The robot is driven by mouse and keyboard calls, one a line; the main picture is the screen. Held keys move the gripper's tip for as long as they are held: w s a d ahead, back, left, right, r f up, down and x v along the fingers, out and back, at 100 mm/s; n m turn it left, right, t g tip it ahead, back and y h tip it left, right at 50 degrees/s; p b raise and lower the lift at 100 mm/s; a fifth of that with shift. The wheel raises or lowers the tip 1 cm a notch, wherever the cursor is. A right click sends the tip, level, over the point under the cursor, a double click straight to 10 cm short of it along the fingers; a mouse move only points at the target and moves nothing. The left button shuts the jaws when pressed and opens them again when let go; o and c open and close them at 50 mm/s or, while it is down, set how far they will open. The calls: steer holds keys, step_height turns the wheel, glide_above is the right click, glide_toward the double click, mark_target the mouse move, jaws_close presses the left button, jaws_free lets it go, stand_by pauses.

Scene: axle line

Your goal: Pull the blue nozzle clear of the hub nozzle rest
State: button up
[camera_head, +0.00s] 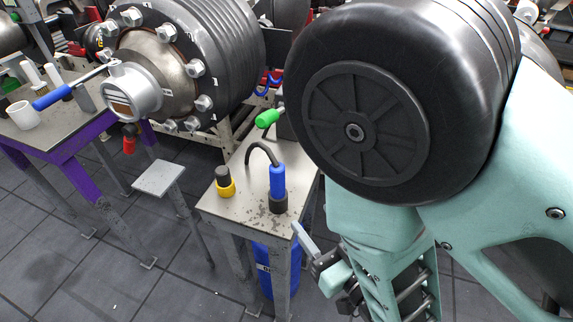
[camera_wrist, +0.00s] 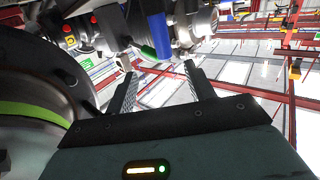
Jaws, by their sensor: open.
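The blue nozzle (camera_head: 277,180) stands upright in a black round rest (camera_head: 278,204) on a small grey table, with a black curved hose at its top. My gripper (camera_head: 304,240) is beyond the table's right front edge, below and right of the nozzle, and apart from it. In the wrist view my gripper (camera_wrist: 160,78) has its two fingers spread with nothing between them. A blue cylinder (camera_wrist: 157,34) shows past the fingertips there; I cannot tell whether it is the nozzle. The nozzle's lower end is hidden in the rest.
A yellow-and-black piece (camera_head: 225,181) stands left of the nozzle on the grey table (camera_head: 236,205). A green-ended handle (camera_head: 268,118) is behind it. The large bolted hub (camera_head: 165,65) is at the back left. A blue drum (camera_head: 272,268) is under the table.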

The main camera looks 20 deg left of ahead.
mark_target(281, 179)
steer(key=b+x, duration=0.4)
steer(key=x, duration=0.1)
steer(key=r+b+x, duration=0.1)
steer(key=b+x, duration=0.1)
steer(key=shift+w+a, duration=0.25)
steer(key=p+x, duration=0.1)
steer(key=x, duration=0.3)
steer(key=shift+a+p, duration=0.35)
steer(key=shift+p, duration=0.05)
steer(key=shift+w+a+f, duration=0.2)
steer(key=shift+w+a, duration=0.25)
steer(key=c, duration=1.1)
